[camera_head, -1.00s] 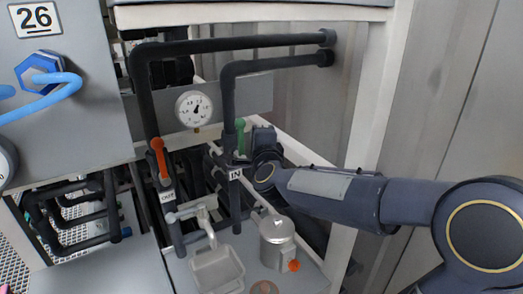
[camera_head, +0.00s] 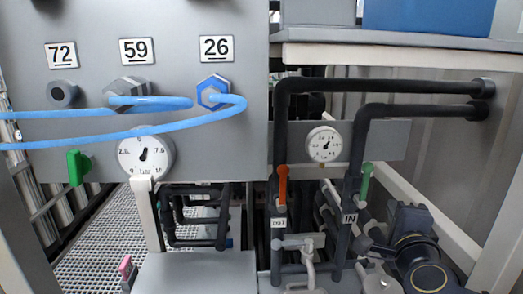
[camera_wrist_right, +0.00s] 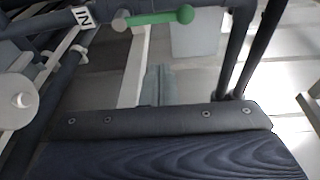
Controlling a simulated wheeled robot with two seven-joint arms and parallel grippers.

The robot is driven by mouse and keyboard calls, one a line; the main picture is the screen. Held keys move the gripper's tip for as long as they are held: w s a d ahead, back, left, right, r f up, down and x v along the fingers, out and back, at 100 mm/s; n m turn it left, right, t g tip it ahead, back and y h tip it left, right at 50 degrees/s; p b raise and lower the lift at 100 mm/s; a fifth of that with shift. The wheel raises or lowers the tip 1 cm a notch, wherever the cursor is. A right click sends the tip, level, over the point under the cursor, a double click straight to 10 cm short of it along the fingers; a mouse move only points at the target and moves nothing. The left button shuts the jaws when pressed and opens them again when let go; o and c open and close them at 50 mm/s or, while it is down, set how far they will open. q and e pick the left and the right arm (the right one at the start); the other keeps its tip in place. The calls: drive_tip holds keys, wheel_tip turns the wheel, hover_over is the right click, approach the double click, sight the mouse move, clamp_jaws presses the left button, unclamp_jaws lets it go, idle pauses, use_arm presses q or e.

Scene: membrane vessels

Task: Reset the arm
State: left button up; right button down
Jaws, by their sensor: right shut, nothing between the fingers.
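My right arm comes in at the lower right of the head view. Its dark gripper (camera_head: 388,238) is low among the pipes, to the right of the IN pipe and below the green valve handle (camera_head: 367,182). It is shut and empty; its fingertips are hard to make out against the dark pipework. In the right wrist view a dark bolted edge and ribbed surface fill the bottom, and the green handle (camera_wrist_right: 160,18) shows at the top, beside the IN label (camera_wrist_right: 82,16). My left gripper is not in view.
Dark pipes (camera_head: 400,88) bend down beside a gauge (camera_head: 323,144) and an orange handle (camera_head: 282,185). A grey panel (camera_head: 215,140) with blue hoses stands left. A white frame post (camera_head: 500,245) is close right of my arm. A metal vessel (camera_head: 380,281) is below.

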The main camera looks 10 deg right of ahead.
drive_tip(key=s+a+f+n+g+y, duration=0.4)
drive_tip(key=s+a+f+n+g, duration=0.1)
drive_tip(key=s+f+n, duration=0.4)
drive_tip(key=s+a+f+n+g+y, duration=0.5)
drive_tip(key=s+a+f+n, duration=0.1)
drive_tip(key=s+f+n, duration=0.4)
drive_tip(key=shift+s+a+n+g, duration=0.15)
drive_tip(key=shift+s+n+g, duration=0.25)
drive_tip(key=shift+s+n, duration=0.2)
